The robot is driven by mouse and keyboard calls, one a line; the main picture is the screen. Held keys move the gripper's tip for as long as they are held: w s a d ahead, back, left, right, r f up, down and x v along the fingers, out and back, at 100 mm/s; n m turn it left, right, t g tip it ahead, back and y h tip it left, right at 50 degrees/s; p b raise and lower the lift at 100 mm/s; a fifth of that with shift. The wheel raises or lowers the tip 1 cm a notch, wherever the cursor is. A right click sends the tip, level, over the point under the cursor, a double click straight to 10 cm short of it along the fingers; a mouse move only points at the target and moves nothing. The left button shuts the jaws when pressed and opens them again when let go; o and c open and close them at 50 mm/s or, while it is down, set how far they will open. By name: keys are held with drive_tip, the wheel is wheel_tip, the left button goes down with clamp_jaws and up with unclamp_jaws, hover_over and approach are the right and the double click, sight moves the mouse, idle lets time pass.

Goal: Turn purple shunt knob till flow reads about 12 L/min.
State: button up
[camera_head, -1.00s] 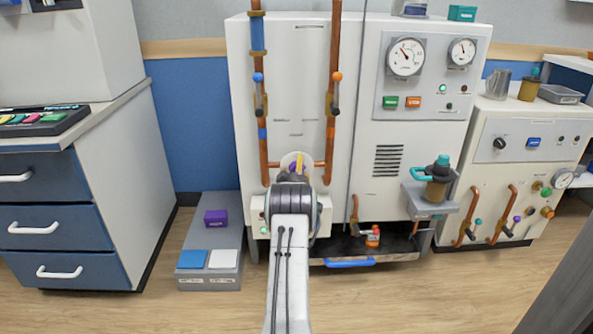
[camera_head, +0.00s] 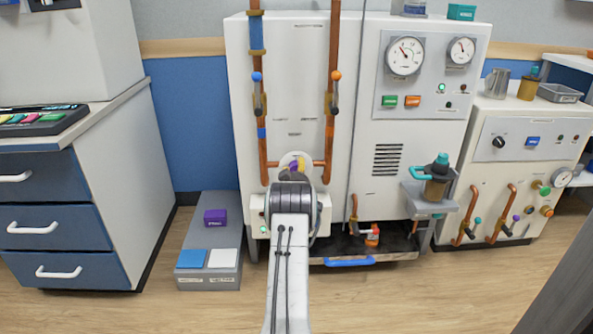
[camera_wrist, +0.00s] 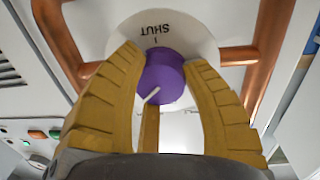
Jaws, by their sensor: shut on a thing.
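The purple shunt knob (camera_wrist: 163,80) sits on a round white plate (camera_wrist: 190,25) marked SHUT, which appears upside down in the wrist view. The knob's white pointer line points to the lower left in that view, away from the SHUT mark. My gripper (camera_wrist: 164,62) has its yellow ribbed fingers on both sides of the knob and is shut on it. In the head view a bit of purple knob (camera_head: 294,166) shows beyond my gripper, between the copper pipes. My arm hides most of the small box below it, and I can read no flow value.
Copper pipes (camera_head: 263,150) with blue and orange valve handles flank the knob. Two dial gauges (camera_head: 404,55) are at the cabinet's upper right, too small to read surely. A grey step (camera_head: 226,262) with a purple block (camera_head: 215,217) is at left.

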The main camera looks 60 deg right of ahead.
drive_tip(key=shift+w+a+r+m, duration=0.1)
drive_tip(key=shift+w+r+m, duration=0.2)
drive_tip(key=shift+r+m, duration=0.3)
drive_tip(key=o, duration=1)
drive_tip(key=shift+c, duration=0.2)
drive_tip(key=shift+o, duration=1.1)
drive_tip(key=shift+f, duration=0.25)
drive_tip(key=shift+s+a+f, duration=0.1)
drive_tip(key=shift+s, duration=0.05)
